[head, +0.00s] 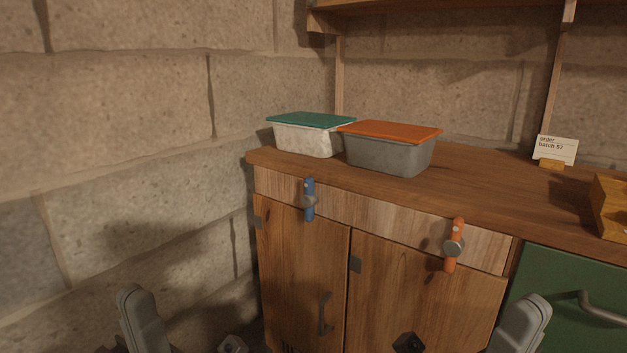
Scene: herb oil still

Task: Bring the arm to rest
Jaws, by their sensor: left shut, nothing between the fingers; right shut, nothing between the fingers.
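My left gripper (232,344) shows only as a small dark tip at the bottom edge, left of the cabinet doors. It is shut and holds nothing. My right gripper (408,343) shows as a small dark tip at the bottom edge, in front of the right wooden door. It is also shut and empty. Both are low in the picture, below the counter top, and mostly cut off by the frame. Grey parts of my own arms rise at the lower left and lower right.
A wooden counter (485,192) carries a green-lidded white tub (305,138), an orange-lidded grey tub (388,154), a batch card (556,149) and a wooden block (611,208). Blue (309,212) and orange (456,230) levers stick out in front. A stone wall (130,120) stands left.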

